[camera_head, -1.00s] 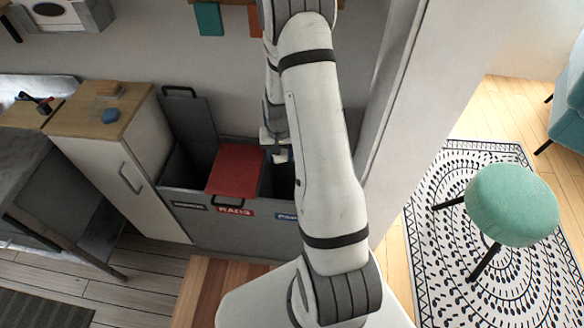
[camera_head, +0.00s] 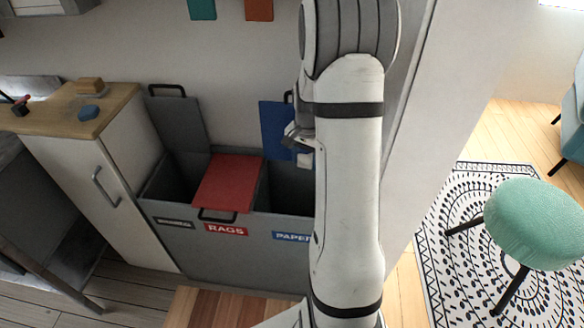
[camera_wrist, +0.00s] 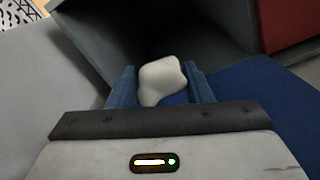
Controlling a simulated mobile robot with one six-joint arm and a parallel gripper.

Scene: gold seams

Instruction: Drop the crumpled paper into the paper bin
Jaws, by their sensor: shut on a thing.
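The crumpled paper (camera_wrist: 161,80) is a small white lump between the two blue fingers of my gripper (camera_wrist: 161,86), shut on it. In the head view the paper (camera_head: 305,160) and my gripper (camera_head: 301,142) show in front of the raised blue lid (camera_head: 276,128), partly hidden by my arm. The paper bin (camera_head: 290,190) is the right compartment of a grey bin unit, labelled PAPER (camera_head: 291,236), and stands open. In the wrist view its dark opening (camera_wrist: 165,35) lies beyond the paper. The blue lid (camera_wrist: 285,115) fills the lower right there.
The red RAGS lid (camera_head: 228,183) is closed over the middle compartment. The left compartment (camera_head: 175,178) is open, its grey lid (camera_head: 178,124) raised. A wood-topped cabinet (camera_head: 65,118) stands left. A wall edge (camera_head: 440,120) and green stool (camera_head: 540,222) are to the right.

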